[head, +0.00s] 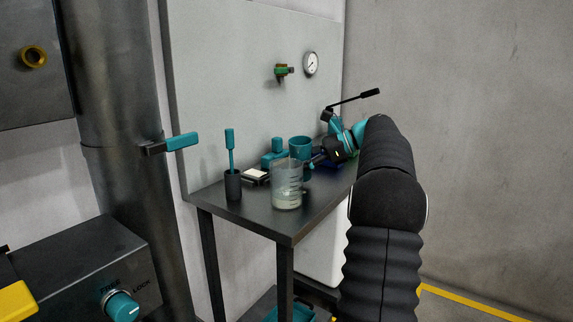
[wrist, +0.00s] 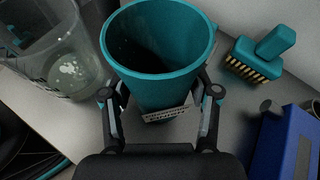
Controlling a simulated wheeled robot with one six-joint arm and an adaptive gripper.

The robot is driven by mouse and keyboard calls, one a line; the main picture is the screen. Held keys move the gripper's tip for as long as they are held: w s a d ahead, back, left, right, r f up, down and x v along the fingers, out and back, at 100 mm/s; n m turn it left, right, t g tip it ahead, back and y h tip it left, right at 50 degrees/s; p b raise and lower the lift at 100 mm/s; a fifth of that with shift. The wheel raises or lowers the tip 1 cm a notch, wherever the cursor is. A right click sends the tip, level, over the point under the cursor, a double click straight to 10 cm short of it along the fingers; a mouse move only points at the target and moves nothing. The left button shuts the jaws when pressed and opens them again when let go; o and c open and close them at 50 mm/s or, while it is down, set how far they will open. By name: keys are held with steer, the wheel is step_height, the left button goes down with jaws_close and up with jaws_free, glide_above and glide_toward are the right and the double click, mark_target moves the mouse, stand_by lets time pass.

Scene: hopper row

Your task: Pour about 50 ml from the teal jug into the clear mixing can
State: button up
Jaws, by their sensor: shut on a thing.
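The teal jug (head: 300,146) is at the back of the dark table in the head view, looking about upright. It fills the middle of the wrist view (wrist: 162,75), its open mouth toward the camera; its inside is dark and I cannot tell the level. My gripper (head: 316,161) is shut on the jug, with a finger on each side of it in the wrist view (wrist: 160,95). The clear mixing can (head: 287,180) stands on the table in front of the jug, with dark marks on its wall and pale liquid low inside. It is left of the jug in the wrist view (wrist: 72,62).
A teal brush (wrist: 262,50) lies right of the jug in the wrist view, near a blue box (wrist: 290,145). A dark cup (head: 233,186) with a teal-handled tool and a small pale-topped block (head: 256,175) stand left of the can. A panel with a gauge (head: 311,63) rises behind.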

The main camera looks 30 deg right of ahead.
steer(key=shift+w+d+f+m+g+y, duration=0.2)
steer(key=shift+d+m+g+y, duration=0.1)
steer(key=shift+m+y, duration=0.15)
stand_by(0.8)
stand_by(0.4)
